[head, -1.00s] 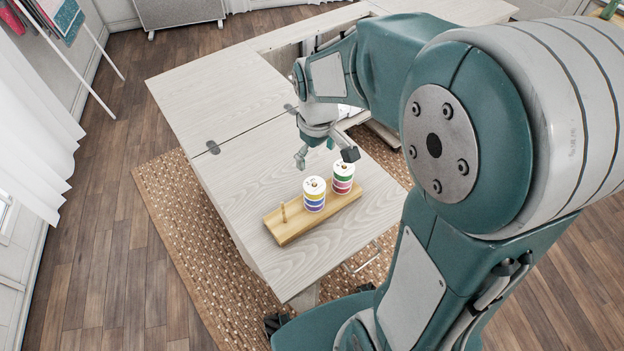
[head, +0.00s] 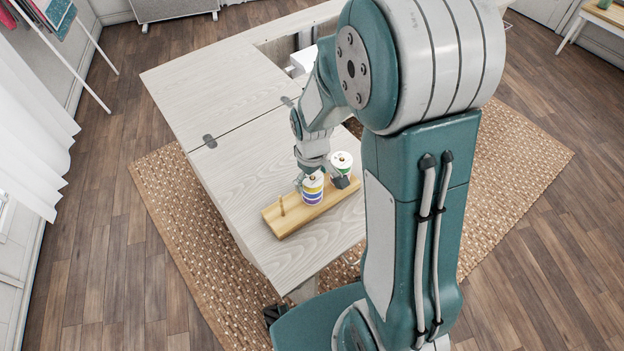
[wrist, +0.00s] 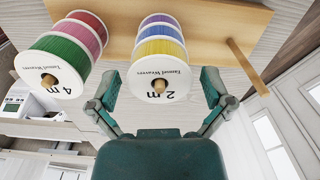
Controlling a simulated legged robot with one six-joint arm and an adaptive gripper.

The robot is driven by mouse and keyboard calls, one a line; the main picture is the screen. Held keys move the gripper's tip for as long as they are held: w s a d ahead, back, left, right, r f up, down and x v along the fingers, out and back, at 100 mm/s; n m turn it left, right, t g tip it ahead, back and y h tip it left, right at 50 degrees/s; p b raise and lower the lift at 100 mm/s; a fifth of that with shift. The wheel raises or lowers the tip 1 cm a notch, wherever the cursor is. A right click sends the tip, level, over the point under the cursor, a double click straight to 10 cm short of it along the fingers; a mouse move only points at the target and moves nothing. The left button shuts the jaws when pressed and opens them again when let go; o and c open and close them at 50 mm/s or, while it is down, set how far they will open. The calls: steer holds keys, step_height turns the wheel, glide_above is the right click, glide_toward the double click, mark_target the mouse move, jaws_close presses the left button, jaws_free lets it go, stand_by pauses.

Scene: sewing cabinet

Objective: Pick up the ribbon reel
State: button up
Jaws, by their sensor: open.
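Two stacks of ribbon reels stand on pegs of a wooden rack (head: 283,226). The nearer stack has a yellow reel (head: 313,182) on top, with blue and purple ones below; in the wrist view the yellow reel (wrist: 158,74) is marked "2 m". The other stack has a green reel (head: 342,163) on top, marked "4 m" in the wrist view (wrist: 50,72), with pink and red below. My gripper (head: 322,184) is open at the yellow reel. In the wrist view its fingers (wrist: 158,90) stand either side of the reel's near end, with gaps showing.
The rack's third peg (head: 282,205) is bare. The rack stands on a pale wooden table (head: 235,170) with hinged leaves. The table top left of the rack is clear. A woven rug (head: 170,215) lies below.

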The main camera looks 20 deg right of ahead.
steer(key=c, duration=0.9)
steer(key=shift+o, duration=0.2)
steer(key=shift+r, duration=0.6)
step_height(320, 180, up, 2)
steer(key=shift+s+r, duration=0.1)
steer(key=shift+r, duration=0.05)
steer(key=s+r, duration=0.9)
steer(key=s, duration=0.5)
steer(key=shift+a+r, duration=0.25)
steer(key=shift+a, duration=0.1)
steer(key=shift+w, duration=0.1)
